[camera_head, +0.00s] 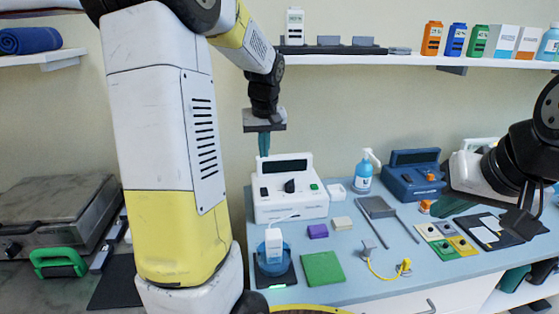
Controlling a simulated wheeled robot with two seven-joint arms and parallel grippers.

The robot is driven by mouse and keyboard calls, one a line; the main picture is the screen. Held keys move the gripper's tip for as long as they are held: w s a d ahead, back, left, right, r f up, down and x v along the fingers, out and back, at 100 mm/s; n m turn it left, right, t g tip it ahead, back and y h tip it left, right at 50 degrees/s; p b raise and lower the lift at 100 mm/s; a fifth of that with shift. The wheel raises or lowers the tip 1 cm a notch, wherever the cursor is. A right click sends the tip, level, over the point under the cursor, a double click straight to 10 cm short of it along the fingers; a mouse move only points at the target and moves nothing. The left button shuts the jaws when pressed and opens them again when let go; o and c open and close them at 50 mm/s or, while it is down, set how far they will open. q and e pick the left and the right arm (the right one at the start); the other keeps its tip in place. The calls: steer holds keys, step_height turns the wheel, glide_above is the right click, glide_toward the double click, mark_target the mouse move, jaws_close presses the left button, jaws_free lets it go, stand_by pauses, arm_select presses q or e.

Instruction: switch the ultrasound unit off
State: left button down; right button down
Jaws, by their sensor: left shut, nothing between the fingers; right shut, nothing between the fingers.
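A white unit (290,205) with a dark display, a black knob and a small green button stands on the blue-grey table; it looks like the ultrasound unit, though its label is too small to read. A blue unit (412,178) with a dark panel and an orange part stands further right. My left gripper (264,154) is shut and empty, its fingers pointing down just above the white unit's upper left edge in the picture. My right gripper (521,224) is at the right edge, in front of the clipboard, shut and empty. Whether the white unit is powered cannot be told.
A pump bottle (363,175) stands between the units. A blue bowl with a white bottle (273,241), a purple block (317,231), a green pad (322,268) and a yellow cable (383,271) lie in front. A shelf (400,60) runs above. My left arm hides much of the left side.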

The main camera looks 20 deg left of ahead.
arm_select(q)
glide_toward(264, 189)
steer(key=x, duration=0.2)
steer(key=w+x, duration=0.1)
steer(key=x, duration=0.2)
steer(key=shift+a, duration=0.15)
steer(key=shift+f, duration=0.75)
steer(key=shift+f, duration=0.2)
steer(key=shift+s, duration=0.15)
steer(key=shift+s+d+r, duration=0.1)
steer(key=shift+s+d, duration=0.3)
steer(key=shift+s, duration=0.2)
steer(key=shift+w, duration=0.1)
